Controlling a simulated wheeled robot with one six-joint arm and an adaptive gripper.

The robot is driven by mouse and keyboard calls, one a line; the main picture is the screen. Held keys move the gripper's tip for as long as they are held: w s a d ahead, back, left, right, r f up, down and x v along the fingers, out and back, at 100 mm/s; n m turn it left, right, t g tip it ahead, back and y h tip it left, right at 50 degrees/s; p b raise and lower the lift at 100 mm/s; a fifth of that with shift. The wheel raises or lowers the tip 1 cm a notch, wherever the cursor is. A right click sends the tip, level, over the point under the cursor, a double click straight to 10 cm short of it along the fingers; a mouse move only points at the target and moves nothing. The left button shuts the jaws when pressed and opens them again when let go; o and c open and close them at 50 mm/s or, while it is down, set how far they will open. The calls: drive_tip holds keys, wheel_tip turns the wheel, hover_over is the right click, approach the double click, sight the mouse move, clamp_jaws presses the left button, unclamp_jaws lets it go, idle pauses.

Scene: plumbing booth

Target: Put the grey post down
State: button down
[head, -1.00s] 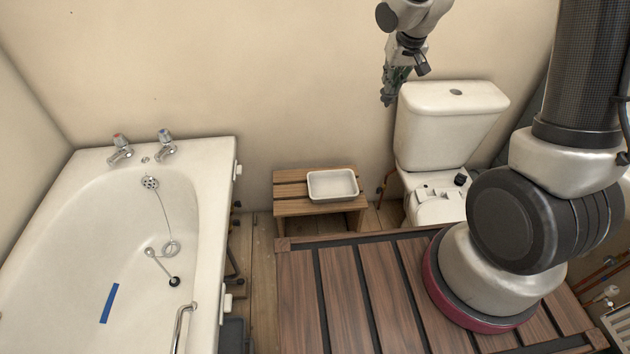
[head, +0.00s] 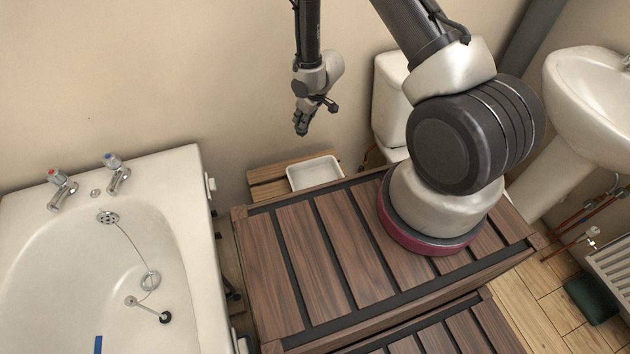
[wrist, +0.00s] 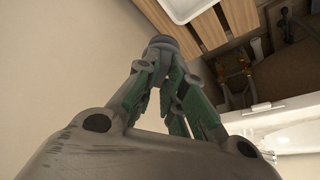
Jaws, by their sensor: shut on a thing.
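My gripper (head: 301,129) hangs in the air near the wall, above and slightly left of the white tray in the head view. In the wrist view its green-padded fingers (wrist: 163,62) come together on a small dark grey, rounded piece (wrist: 162,41), which looks like the end of the grey post. Most of the post is hidden, and in the head view it is too small to tell apart from the fingertips.
The white tray (head: 292,182) sits on a slatted wooden stool (head: 266,174) beside the bath (head: 185,200). A toilet (head: 390,90) stands to the right, with a basin (head: 590,95) beyond. A dark slatted platform (head: 290,240) fills the foreground.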

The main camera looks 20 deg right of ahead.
drive_tip(key=shift+s+a+f+n+y, duration=0.3)
drive_tip(key=shift+s+f, duration=0.55)
drive_tip(key=shift+f, duration=2.7)
drive_tip(key=shift+s+a+f+n+h, duration=0.1)
drive_tip(key=shift+s+f+n, duration=0.55)
drive_tip(key=shift+f, duration=2.95)
drive_tip(key=shift+s+a+f+n+y, duration=0.2)
drive_tip(key=shift+s+f, duration=0.85)
drive_tip(key=shift+f, duration=2.5)
drive_tip(key=shift+f, duration=0.15)
drive_tip(key=c, duration=1.5)
unclamp_jaws()
